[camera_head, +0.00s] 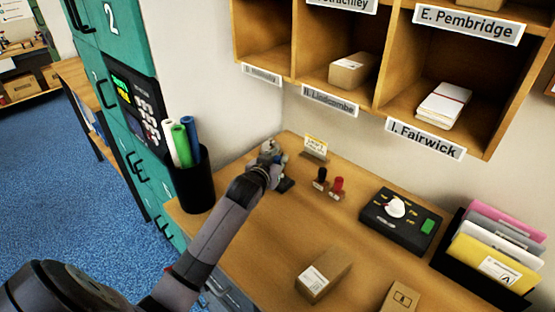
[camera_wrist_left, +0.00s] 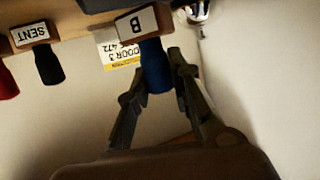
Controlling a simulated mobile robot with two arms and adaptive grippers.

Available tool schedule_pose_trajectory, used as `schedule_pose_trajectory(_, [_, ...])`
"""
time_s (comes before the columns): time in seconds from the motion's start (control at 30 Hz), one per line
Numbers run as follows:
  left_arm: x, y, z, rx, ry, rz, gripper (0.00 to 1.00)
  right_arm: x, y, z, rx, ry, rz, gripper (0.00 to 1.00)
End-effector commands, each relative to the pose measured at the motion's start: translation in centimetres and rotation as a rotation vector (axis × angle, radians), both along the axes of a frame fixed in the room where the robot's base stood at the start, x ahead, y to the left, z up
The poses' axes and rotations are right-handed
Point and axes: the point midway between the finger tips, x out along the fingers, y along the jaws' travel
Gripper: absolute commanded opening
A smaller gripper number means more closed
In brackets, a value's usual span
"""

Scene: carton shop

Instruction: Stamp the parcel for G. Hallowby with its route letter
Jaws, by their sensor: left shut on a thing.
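My left gripper (camera_head: 277,164) is over the back left of the wooden bench. In the left wrist view its fingers (camera_wrist_left: 160,78) are shut on the blue handle of a stamp (camera_wrist_left: 155,66) whose block is marked B. I cannot tell whether this stamp is raised off the bench. A small brown parcel (camera_head: 324,277) with a white label lies at the bench front. Another parcel (camera_head: 402,297) with a printed mark lies to its right, cut by the picture edge. The name on the label is too small to read. My right gripper is not in view.
A black-handled stamp (camera_head: 320,178) marked SENT and a red-handled stamp (camera_head: 337,187) stand right of the gripper, by a small sign card (camera_head: 315,146). A black device with a dial (camera_head: 400,215) and a folder rack (camera_head: 460,277) are farther right. Pigeonholes hang above.

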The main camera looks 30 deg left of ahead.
Motion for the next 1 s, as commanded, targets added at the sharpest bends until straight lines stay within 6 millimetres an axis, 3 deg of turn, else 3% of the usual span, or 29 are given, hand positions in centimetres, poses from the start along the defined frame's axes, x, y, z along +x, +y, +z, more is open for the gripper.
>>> schedule_pose_trajectory(1.0, [0.0, 0.01, -0.73, 0.0, -0.001, 0.0, 0.02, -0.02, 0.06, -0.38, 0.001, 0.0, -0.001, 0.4])
